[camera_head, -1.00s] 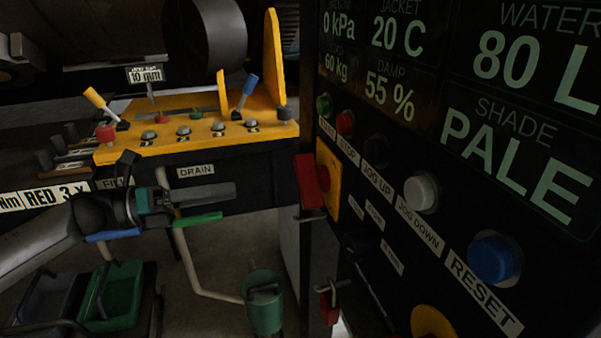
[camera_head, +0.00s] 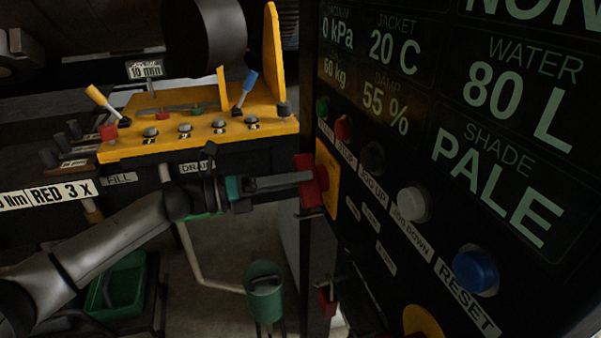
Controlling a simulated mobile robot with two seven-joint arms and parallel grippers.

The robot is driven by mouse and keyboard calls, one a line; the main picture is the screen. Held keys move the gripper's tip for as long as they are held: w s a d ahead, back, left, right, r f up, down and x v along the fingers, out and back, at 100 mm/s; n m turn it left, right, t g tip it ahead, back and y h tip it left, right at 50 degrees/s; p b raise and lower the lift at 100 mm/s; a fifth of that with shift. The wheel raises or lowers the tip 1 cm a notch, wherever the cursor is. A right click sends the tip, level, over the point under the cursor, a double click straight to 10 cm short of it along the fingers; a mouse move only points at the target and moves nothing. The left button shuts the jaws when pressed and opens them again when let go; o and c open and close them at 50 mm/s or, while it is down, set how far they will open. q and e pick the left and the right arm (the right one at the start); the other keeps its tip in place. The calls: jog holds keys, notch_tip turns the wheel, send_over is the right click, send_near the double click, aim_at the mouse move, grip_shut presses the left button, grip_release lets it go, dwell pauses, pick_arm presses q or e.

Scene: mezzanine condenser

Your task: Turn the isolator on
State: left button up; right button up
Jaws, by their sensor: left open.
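The isolator has a red handle (camera_head: 309,182) on a yellow plate (camera_head: 328,179), on the left edge of the dark control panel. My left gripper (camera_head: 308,177) comes in from the left with its fingers pointing right, and its tips reach the red handle. The jaws are open, but the two fingers overlap in this view. I cannot tell whether they touch the handle or straddle it. My right gripper does not show.
The panel (camera_head: 300,255) carries a blue reset button (camera_head: 476,272), a white button (camera_head: 414,204) and display readouts. A yellow console (camera_head: 205,130) with levers stands behind my left arm. A green can (camera_head: 265,290) and a green bin (camera_head: 122,285) are below.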

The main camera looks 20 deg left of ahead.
pick_arm(q)
jog(key=shift+w+d, duration=0.4)
jog(key=shift+d, duration=0.2)
jog(key=shift+c, duration=0.2)
grip_shut()
